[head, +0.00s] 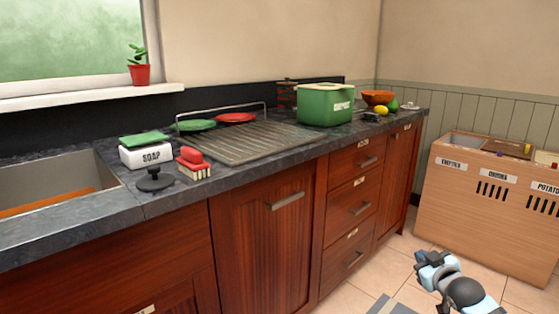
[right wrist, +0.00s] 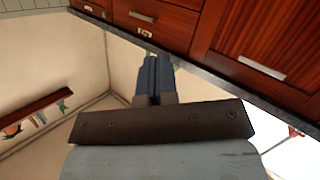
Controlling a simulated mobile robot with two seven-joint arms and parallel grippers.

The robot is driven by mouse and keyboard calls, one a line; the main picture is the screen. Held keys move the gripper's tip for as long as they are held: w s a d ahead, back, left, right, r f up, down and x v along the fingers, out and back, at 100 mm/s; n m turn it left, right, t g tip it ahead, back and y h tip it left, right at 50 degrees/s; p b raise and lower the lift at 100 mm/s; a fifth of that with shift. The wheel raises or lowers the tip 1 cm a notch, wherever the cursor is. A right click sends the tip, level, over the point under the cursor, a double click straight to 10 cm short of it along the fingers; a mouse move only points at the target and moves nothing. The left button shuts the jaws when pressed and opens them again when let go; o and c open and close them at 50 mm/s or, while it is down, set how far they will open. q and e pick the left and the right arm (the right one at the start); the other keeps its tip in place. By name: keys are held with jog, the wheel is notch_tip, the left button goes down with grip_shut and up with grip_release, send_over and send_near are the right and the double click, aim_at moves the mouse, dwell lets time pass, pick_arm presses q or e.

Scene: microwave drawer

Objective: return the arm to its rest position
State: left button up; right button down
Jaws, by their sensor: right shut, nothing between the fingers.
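My right arm comes in at the lower right of the head view, over the tiled floor in front of the wooden bin cabinet. My right gripper (head: 424,260) is light blue and dark grey there. In the right wrist view the right gripper (right wrist: 152,62) shows its two dark fingers pressed together, with nothing between them. It touches no cabinet or counter in the head view. My left gripper is not in view.
A dark counter (head: 180,192) runs along the wall above red-brown cabinets with a door handle (head: 285,201). A green bread bin (head: 325,104) and a drying rack (head: 243,141) stand on it. The bin cabinet (head: 480,215) stands right. Tiled floor (head: 345,300) is free between.

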jog(key=s+a+f+g+y, duration=0.1)
jog(key=s+a+y, duration=0.6)
jog(key=s+a, duration=1.8)
jog(key=s+a+r+y, duration=0.1)
jog(key=s+a+r, duration=0.4)
jog(key=s, duration=0.3)
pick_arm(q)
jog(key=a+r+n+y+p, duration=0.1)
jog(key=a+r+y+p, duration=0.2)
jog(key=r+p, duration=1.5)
pick_arm(e)
jog(key=d+r+m+h+p, duration=0.25)
jog(key=r+p, duration=0.35)
jog(key=r, duration=0.6)
pick_arm(q)
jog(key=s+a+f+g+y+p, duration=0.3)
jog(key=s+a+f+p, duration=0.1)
jog(key=p, duration=1.5)
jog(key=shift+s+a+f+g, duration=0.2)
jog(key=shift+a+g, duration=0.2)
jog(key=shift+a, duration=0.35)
pick_arm(e)
jog(key=s+d+r+g+h, duration=0.2)
jog(key=s+d+g+h, duration=0.1)
jog(key=d, duration=0.3)
jog(key=shift+s+n+g, duration=0.4)
jog(key=shift+s+n, duration=0.05)
jog(key=shift+s, duration=0.25)
jog(key=shift+r, duration=0.1)
